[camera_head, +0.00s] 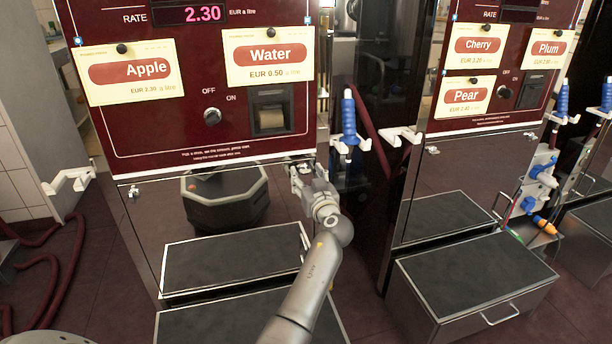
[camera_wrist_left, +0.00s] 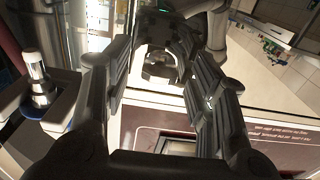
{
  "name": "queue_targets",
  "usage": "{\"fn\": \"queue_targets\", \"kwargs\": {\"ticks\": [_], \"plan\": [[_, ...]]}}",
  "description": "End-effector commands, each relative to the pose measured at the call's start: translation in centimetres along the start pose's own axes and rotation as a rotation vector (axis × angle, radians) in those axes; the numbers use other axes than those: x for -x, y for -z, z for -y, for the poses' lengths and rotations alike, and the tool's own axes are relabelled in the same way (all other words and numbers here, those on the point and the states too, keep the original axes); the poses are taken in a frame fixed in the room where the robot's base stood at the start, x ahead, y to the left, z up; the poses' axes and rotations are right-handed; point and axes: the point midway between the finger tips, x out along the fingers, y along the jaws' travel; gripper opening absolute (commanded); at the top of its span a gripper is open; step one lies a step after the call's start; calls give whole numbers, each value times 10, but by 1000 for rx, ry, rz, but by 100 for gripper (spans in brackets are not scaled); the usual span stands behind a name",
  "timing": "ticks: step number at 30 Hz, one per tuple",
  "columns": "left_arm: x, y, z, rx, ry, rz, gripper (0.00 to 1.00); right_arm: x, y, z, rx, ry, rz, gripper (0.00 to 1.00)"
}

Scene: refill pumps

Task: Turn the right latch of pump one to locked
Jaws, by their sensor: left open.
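Pump one (camera_head: 220,100) is the dark red pump at the left, with Apple and Water cards. Its small left latch (camera_head: 133,191) shows at the upper left of the mirror-like lower panel (camera_head: 165,230). My left gripper (camera_head: 299,172) is at the upper right corner of this panel, covering the place of the right latch. The right latch is hidden there, so its position cannot be told. In the left wrist view my open gripper (camera_wrist_left: 160,62) has its two dark fingers apart. A dark shape shows between them, perhaps a reflection; contact cannot be told. My right gripper is not in view.
A blue-handled nozzle (camera_head: 348,120) hangs in a white holder just right of my left gripper. A second pump (camera_head: 470,125) with Cherry, Plum and Pear cards stands at the right. A dark-topped step (camera_head: 475,265) juts out before it. Dark red hoses (camera_head: 45,290) lie at the left.

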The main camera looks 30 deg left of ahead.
Motion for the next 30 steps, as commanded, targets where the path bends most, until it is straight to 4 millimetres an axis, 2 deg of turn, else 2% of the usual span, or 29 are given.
{"fn": "queue_targets", "kwargs": {"ticks": [2,12,13,23,30], "plan": [[0,0,0,0,0,0,52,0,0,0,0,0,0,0],[0,0,0,0,0,0,8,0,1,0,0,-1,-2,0],[0,0,0,0,0,0,6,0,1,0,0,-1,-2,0],[0,0,0,-53,0,-1,6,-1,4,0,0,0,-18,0],[0,0,2,-208,1,-1,6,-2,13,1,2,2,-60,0]]}}
